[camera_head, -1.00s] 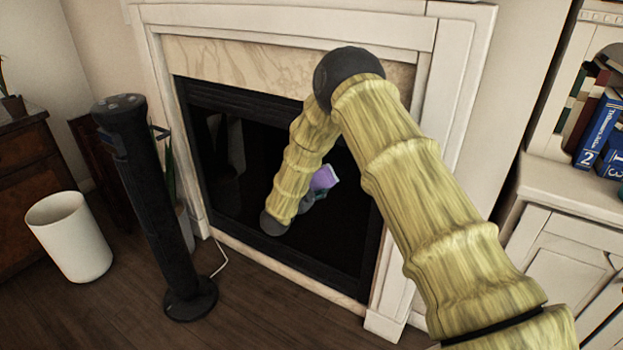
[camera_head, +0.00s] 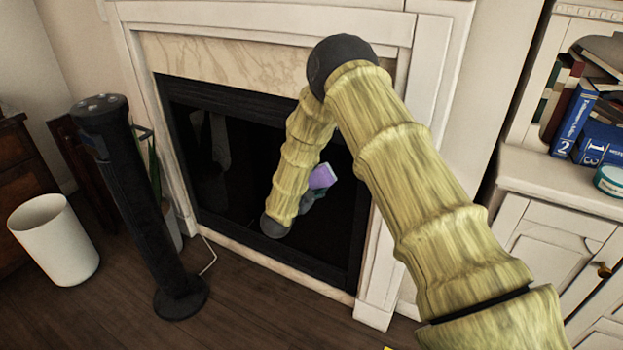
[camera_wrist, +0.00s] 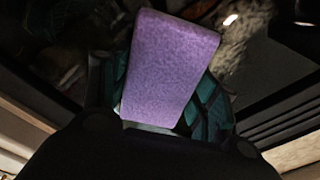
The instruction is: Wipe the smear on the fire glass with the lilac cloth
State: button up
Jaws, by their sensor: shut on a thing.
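The fire glass (camera_head: 232,165) is the dark pane in the black frame of the fireplace. The lilac cloth (camera_head: 322,176) is in front of it, partly hidden behind my arm in the head view. In the wrist view the cloth (camera_wrist: 168,68) fills the middle, a flat pad between the teal fingers. My gripper (camera_head: 309,196) is shut on the cloth and faces the glass; its fingers also show in the wrist view (camera_wrist: 165,100). I cannot tell whether the cloth touches the glass. I cannot make out the smear; pale patches in the wrist view may be reflections.
A black tower fan (camera_head: 140,205) stands on the floor left of the hearth, with a white bin (camera_head: 55,240) beyond it. A white cabinet (camera_head: 545,235) with books (camera_head: 590,125) is at the right. The white fireplace surround (camera_head: 430,75) frames the glass.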

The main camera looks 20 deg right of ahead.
jog(key=shift+w+a+f+b, duration=0.1)
jog(key=shift+w+a+b, duration=0.6)
jog(key=shift+w+a, duration=1.25)
jog(key=shift+w+a+b, duration=1)
jog(key=shift+w+a, duration=0.7)
jog(key=shift+w, duration=1.25)
jog(key=shift+s+d+r+p, duration=0.35)
jog(key=shift+s+d+p, duration=0.1)
jog(key=shift+s, duration=0.15)
jog(key=shift+s+d+r+p, duration=0.3)
jog(key=shift+s+r+p, duration=0.05)
jog(key=shift+s+p, duration=0.2)
jog(key=shift+s+d+r+p, duration=0.35)
jog(key=shift+s+d+p, duration=0.05)
jog(key=shift+s, duration=0.2)
jog(key=shift+s+d, duration=0.1)
jog(key=shift+s+d+p, duration=0.65)
jog(key=shift+s+d, duration=0.55)
jog(key=shift+s, duration=0.3)
jog(key=shift+s+d+p, duration=0.6)
jog(key=shift+s+d, duration=0.6)
jog(key=shift+s, duration=0.3)
jog(key=shift+w, duration=0.1)
